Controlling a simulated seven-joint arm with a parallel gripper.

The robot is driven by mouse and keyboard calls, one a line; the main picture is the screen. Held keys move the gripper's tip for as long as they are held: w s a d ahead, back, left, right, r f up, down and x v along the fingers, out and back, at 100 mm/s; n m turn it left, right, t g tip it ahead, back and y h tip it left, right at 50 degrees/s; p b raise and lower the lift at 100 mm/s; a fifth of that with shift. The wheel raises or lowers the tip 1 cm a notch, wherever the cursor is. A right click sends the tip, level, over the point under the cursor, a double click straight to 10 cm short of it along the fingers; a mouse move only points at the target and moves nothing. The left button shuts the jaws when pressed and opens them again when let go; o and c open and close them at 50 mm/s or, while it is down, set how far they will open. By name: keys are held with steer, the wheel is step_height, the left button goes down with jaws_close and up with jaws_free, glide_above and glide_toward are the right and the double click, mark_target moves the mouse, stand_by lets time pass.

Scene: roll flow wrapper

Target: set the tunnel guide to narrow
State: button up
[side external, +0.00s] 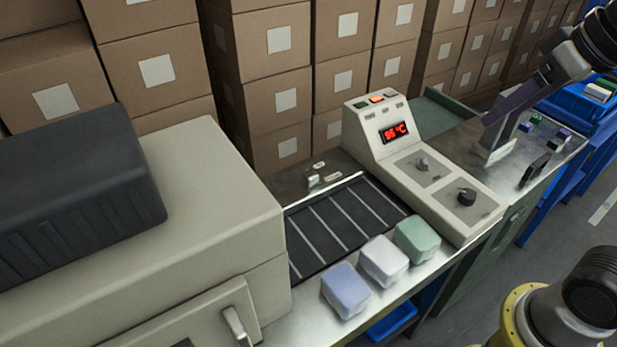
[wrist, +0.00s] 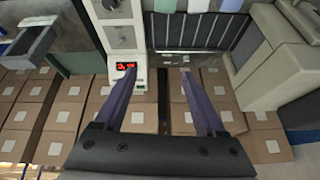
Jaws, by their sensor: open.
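The tunnel guide appears to be the small metal lever (side external: 313,181) on the steel plate behind the dark slatted conveyor (side external: 340,228). Two small pale labels (side external: 332,177) sit beside it, too small to read. In the wrist view the lever (wrist: 185,59) shows small near the tip of the right finger; its exact setting cannot be told. My gripper (wrist: 158,73) has two purple fingers, spread apart with nothing between them. In the side view my gripper (side external: 492,135) is at upper right, beyond the control box and well away from the lever.
The control box (side external: 408,165) has a red 95 °C display (side external: 397,132), two knobs and top buttons. Blue (side external: 346,290), white (side external: 384,260) and green (side external: 417,238) bars lie along the conveyor's front side. A large beige housing (side external: 200,230) stands left. Stacked cartons (side external: 265,70) line the back.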

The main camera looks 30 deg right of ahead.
steer(key=w+a+r+g, duration=0.1)
steer(key=w+a+r, duration=0.15)
steer(key=w, duration=0.75)
steer(key=n+g, duration=0.1)
steer(key=g, duration=0.4)
glide_above(310, 173)
step_height(310, 173, down, 22)
step_height(310, 173, down, 13)
steer(key=shift+f, duration=0.15)
jaws_close()
